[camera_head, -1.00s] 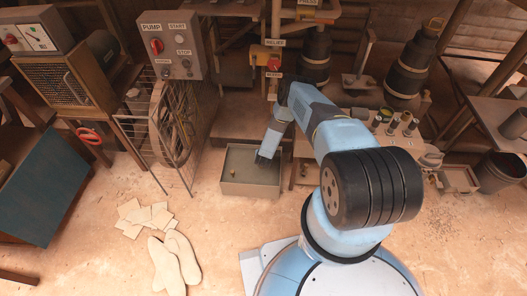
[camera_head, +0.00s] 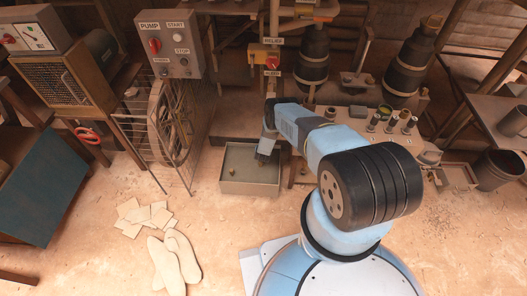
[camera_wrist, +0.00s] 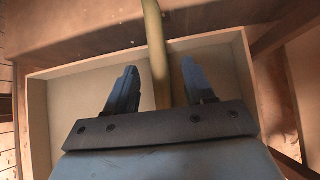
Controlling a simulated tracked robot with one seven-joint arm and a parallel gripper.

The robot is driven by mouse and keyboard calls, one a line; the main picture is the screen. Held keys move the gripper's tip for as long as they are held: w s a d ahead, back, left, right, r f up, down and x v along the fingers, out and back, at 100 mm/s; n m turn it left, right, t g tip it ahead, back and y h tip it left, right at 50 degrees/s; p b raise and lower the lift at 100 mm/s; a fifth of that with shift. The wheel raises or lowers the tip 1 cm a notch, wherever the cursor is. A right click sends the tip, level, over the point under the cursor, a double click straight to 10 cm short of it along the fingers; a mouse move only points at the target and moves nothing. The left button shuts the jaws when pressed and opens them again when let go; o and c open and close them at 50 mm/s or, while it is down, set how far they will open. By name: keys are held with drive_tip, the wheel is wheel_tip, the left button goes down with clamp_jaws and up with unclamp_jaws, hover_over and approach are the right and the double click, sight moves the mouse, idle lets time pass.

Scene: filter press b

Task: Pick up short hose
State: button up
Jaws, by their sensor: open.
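A tan, slightly curved tube (camera_wrist: 156,52), which looks like the short hose, runs up the middle of the wrist view. My gripper (camera_wrist: 160,68) is open, with one finger on each side of the tube, apart from it. The tube's lower end is hidden behind the gripper's body. In the head view my gripper (camera_head: 263,156) points down over a grey open tray (camera_head: 250,188) on the floor. There the hose is too small or hidden to make out clearly.
The tray's walls stand around my gripper. A control box (camera_head: 169,45) and a wire-guarded wheel (camera_head: 172,125) are to the left, and a bench with several small pots (camera_head: 373,122) to the right.

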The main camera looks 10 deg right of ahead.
drive_tip(key=shift+x, duration=1.1)
drive_tip(key=shift+c, duration=0.4)
clamp_jaws()
